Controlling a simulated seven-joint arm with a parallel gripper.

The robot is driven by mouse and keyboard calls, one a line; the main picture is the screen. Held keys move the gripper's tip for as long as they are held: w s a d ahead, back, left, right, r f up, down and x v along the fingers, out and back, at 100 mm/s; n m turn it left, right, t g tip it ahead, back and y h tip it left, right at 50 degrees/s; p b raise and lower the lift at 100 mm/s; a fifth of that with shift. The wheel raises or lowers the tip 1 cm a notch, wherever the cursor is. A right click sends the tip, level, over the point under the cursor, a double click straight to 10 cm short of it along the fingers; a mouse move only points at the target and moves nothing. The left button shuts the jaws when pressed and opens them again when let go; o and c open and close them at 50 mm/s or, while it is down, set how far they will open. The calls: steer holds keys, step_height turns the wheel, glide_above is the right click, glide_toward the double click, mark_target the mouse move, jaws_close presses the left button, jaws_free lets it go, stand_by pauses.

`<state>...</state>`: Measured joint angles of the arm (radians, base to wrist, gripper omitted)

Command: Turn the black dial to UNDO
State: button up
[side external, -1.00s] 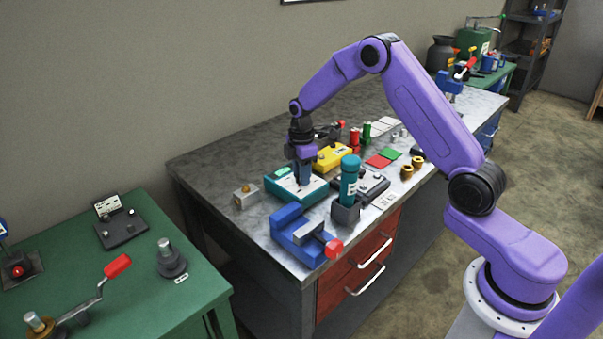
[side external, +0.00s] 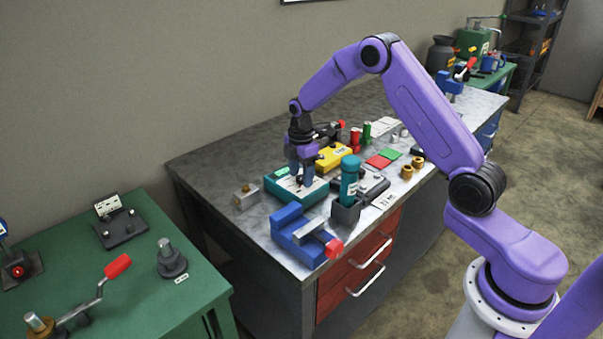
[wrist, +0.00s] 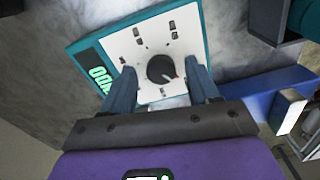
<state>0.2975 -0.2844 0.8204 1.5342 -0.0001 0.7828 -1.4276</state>
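The black dial (wrist: 161,69) sits on the white face of a teal box (wrist: 75,46), with several small dark labels around it. A light reddish pointer mark on the dial points to the lower right in the wrist view. A dark display with green letters is on the box's left side, partly hidden by a finger, and its text is rotated. My gripper (wrist: 162,82) is open, with its blue-grey fingers on either side of the dial and gaps showing between. In the side view, my gripper (side external: 302,180) is low over the teal box (side external: 310,197); the dial cannot be made out there.
A blue vise (side external: 292,225) and a teal cylinder in a dark holder (side external: 349,178) stand in front and to the right. A yellow box (side external: 331,157) is behind. A small metal block (side external: 245,197) is at left. The bench's back left is clear.

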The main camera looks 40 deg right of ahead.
mark_target(301, 178)
step_height(301, 178, up, 17)
steer(key=shift+r, duration=0.2)
stand_by(0.7)
steer(key=shift+s+a, duration=0.1)
steer(key=s+a+m, duration=0.2)
steer(key=s+a, duration=1.1)
steer(key=s, duration=0.4)
steer(key=s+d+f, duration=0.1)
steer(key=s, duration=1)
steer(key=s+d+f+m, duration=0.1)
steer(key=s+d+f, duration=0.1)
steer(key=s, duration=1)
steer(key=shift+s+d+f+m, duration=0.15)
steer(key=shift+s+d+m, duration=0.05)
steer(key=shift+m, duration=0.1)
